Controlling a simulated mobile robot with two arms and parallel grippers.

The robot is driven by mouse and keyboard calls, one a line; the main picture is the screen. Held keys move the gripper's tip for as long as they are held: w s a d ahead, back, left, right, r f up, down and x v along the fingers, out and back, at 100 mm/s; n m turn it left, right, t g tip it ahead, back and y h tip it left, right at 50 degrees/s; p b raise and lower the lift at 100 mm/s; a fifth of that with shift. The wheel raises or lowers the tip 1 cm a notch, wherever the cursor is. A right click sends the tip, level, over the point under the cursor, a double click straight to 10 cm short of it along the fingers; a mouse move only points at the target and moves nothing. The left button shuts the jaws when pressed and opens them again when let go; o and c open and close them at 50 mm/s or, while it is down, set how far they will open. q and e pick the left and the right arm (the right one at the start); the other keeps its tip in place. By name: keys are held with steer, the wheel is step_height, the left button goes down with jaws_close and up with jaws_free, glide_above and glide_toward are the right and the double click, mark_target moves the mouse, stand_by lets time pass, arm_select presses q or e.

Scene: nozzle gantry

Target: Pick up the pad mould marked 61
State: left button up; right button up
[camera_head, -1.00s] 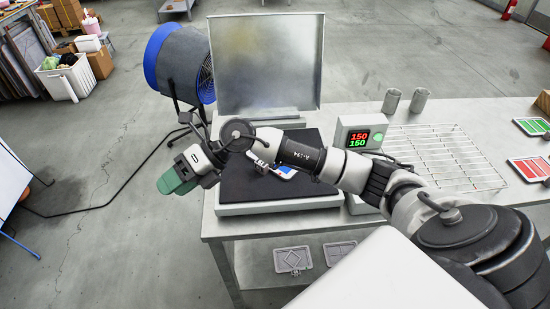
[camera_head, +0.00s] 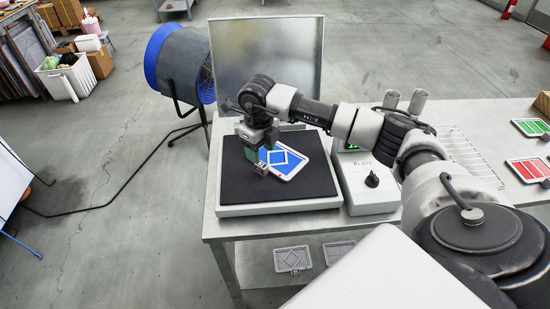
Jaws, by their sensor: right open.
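The pad mould (camera_head: 292,162), a light frame filled with blue and a white diamond, lies tilted on the black plate of the press. At its left end a small dark tag (camera_head: 262,164) carries a number that looks like 61 but is too small to read surely. My right gripper (camera_head: 261,167) points down over this left end. It is open, with its fingers close around or beside the tag; I cannot tell if they touch. The gripper hides part of the mould's left side. My left gripper is not in view.
The press base (camera_head: 275,209) has a raised metal lid (camera_head: 267,65) behind it. A control box (camera_head: 368,189) with a knob stands to the right. Two grey moulds (camera_head: 293,259) lie on the lower shelf. A wire rack (camera_head: 462,155) and red and green moulds (camera_head: 527,171) are farther right.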

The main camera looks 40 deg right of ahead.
mark_target(261, 164)
steer(key=shift+s+f+p, duration=0.1)
steer(key=shift+f+p, duration=0.2)
steer(key=shift+f, duration=0.1)
step_height(261, 164, down, 4)
steer(key=shift+a+r+p, duration=0.1)
steer(key=shift+r+p, duration=0.1)
steer(key=shift+p, duration=0.55)
steer(key=shift+f, duration=0.4)
steer(key=shift+c, duration=0.3)
jaws_close()
